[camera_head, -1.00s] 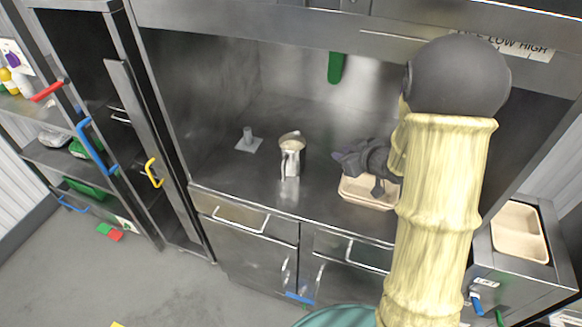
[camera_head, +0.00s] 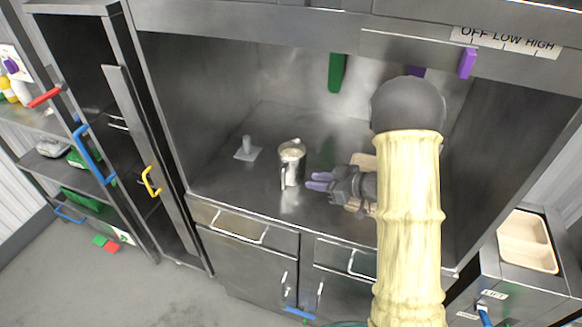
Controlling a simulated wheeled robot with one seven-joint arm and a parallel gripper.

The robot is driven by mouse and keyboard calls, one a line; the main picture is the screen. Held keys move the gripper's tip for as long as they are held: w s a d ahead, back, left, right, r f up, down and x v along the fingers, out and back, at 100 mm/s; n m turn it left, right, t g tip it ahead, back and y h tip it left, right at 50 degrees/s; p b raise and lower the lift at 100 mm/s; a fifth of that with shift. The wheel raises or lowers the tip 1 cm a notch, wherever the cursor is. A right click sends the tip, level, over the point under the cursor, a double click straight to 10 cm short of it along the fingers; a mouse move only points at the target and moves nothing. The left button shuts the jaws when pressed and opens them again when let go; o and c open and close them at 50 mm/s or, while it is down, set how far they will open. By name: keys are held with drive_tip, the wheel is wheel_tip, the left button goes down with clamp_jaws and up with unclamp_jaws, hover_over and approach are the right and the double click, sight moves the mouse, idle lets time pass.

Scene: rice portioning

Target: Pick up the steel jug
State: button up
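The steel jug (camera_head: 292,163) stands upright on the steel counter inside the hood, with pale contents at its top. Its handle is on the side facing me. My gripper (camera_head: 318,181) is just to the right of the jug and points left toward it. Its two purple-tipped fingers look parted, with a gap between them, and hold nothing that I can see. The fingertips appear apart from the jug.
A tray (camera_head: 362,163) on the counter is mostly hidden behind my arm. A small plate with a post (camera_head: 247,150) stands left of the jug. A green handle (camera_head: 337,72) and a purple handle (camera_head: 467,63) hang above. Another tray (camera_head: 527,241) sits at right.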

sight(290, 169)
drive_tip(key=p+x, duration=0.1)
drive_tip(key=x, duration=0.8)
drive_tip(key=shift+a+p, duration=0.1)
drive_tip(key=shift+p, duration=0.2)
drive_tip(key=shift+f+p+x, duration=0.15)
drive_tip(key=shift+p+x, duration=0.3)
drive_tip(key=shift+x, duration=0.85)
drive_tip(key=shift+f+p+x, duration=0.15)
drive_tip(key=shift+p+x, duration=0.3)
drive_tip(key=shift+x, duration=0.9)
drive_tip(key=shift+s, duration=0.25)
clamp_jaws()
drive_tip(key=shift+r, duration=0.1)
